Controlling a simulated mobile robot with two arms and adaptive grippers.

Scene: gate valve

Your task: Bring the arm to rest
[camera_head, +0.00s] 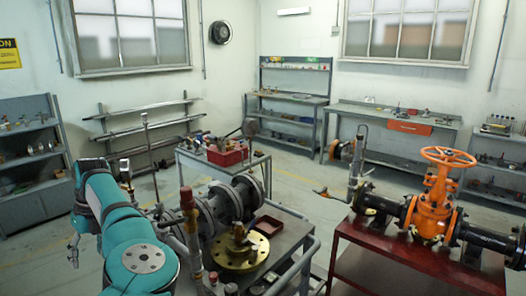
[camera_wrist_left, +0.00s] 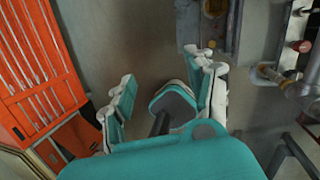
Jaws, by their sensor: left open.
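My left arm is teal and folded at the lower left of the head view. Its left gripper (camera_head: 73,251) shows only small there, hanging beside the arm at the left and partly hidden. In the left wrist view the left gripper (camera_wrist_left: 165,100) has its fingers spread apart, with nothing between them but a grey pad and bare floor behind. The orange gate valve (camera_head: 433,208) with its handwheel (camera_head: 447,156) stands at the right, well apart from the left gripper. My right gripper is not in view.
A grey cart (camera_head: 290,236) with a brass flange (camera_head: 239,252) and flanged pipe stands near the arm. A red table (camera_head: 400,262) carries the valve. Shelves (camera_head: 30,150) stand at the left. In the left wrist view an orange slatted object (camera_wrist_left: 35,75) lies at the left.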

